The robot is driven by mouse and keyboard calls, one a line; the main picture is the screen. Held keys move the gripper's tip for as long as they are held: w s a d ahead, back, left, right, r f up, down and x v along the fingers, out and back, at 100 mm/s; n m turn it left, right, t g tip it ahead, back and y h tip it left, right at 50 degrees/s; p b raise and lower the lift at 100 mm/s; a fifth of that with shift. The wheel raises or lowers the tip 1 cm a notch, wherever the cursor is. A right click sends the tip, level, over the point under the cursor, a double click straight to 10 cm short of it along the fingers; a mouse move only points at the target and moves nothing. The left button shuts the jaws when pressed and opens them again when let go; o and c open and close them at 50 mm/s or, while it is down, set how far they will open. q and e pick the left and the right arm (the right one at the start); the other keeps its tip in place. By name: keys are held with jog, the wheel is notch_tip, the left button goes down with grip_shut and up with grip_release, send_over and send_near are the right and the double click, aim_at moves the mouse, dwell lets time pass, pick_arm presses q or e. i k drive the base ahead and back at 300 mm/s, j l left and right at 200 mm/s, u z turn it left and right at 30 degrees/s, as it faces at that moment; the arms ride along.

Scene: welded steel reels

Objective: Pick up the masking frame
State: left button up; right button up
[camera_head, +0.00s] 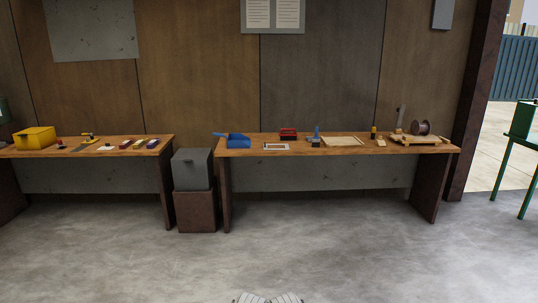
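A flat pale grey rectangular frame (276,146) lies on the right wooden workbench (390,149), near its front edge, just right of a blue dustpan-like tray. It looks like the masking frame, and its middle is open to the wood. It is small at this distance. Neither of my grippers can be made out in the head view. Only a pale ribbed part of my own body shows at the bottom edge, well away from the bench.
Right of the frame are a red block (288,134), a light wooden tray (342,141) and a reel (420,128) on a wooden stand. A grey box (192,169) on a brown block stands between the benches. The concrete floor (300,240) ahead is clear.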

aim_at(287, 147)
jog(key=i, duration=4.8)
jog(key=i+j+z, duration=0.2)
jog(key=i, duration=0.35)
jog(key=l+z, duration=0.1)
jog(key=z, duration=0.15)
